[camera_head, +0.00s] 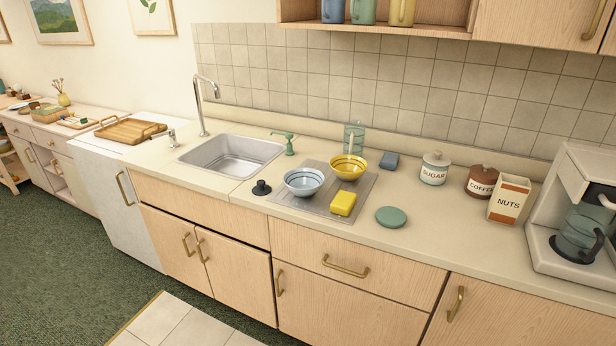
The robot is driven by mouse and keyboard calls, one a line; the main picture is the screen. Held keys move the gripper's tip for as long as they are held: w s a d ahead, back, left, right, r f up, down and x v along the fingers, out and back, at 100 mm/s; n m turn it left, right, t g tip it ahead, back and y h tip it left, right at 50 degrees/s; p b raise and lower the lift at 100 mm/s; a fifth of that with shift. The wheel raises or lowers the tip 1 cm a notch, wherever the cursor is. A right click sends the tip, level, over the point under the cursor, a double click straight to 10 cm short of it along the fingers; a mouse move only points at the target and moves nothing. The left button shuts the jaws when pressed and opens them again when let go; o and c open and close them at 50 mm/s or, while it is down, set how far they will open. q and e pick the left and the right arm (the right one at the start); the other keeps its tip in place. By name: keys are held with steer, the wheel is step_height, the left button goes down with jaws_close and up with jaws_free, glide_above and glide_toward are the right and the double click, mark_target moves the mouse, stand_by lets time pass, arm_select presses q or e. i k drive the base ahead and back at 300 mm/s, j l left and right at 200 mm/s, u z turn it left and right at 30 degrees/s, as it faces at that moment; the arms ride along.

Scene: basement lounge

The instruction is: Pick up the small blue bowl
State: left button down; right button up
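A small pale blue bowl (304,181) with dark rings inside stands upright on a grey drying mat (327,203) on the counter, right of the sink. A yellow bowl (348,167) stands behind it to the right on the same mat, apart from or close beside it; I cannot tell if they touch. A yellow sponge-like block (343,203) lies on the mat in front of the yellow bowl. Neither of my grippers shows in the head view.
A black stopper (262,187) lies left of the mat, near the sink (232,156) and its tall faucet (204,101). A green disc (391,217) lies to the right. Canisters (434,168) and a coffee maker (577,227) stand further right. The counter's front right is clear.

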mark_target(303, 183)
steer(key=i+j+z, duration=0.1)
steer(key=z, duration=0.25)
steer(key=j+z, duration=0.15)
steer(key=z, duration=0.25)
steer(key=i+j+z, duration=0.15)
steer(key=j, duration=0.2)
steer(key=i+j+z, duration=0.1)
steer(key=j, duration=0.25)
steer(key=i+j+z, duration=0.15)
steer(key=j, duration=0.25)
steer(key=k, duration=0.05)
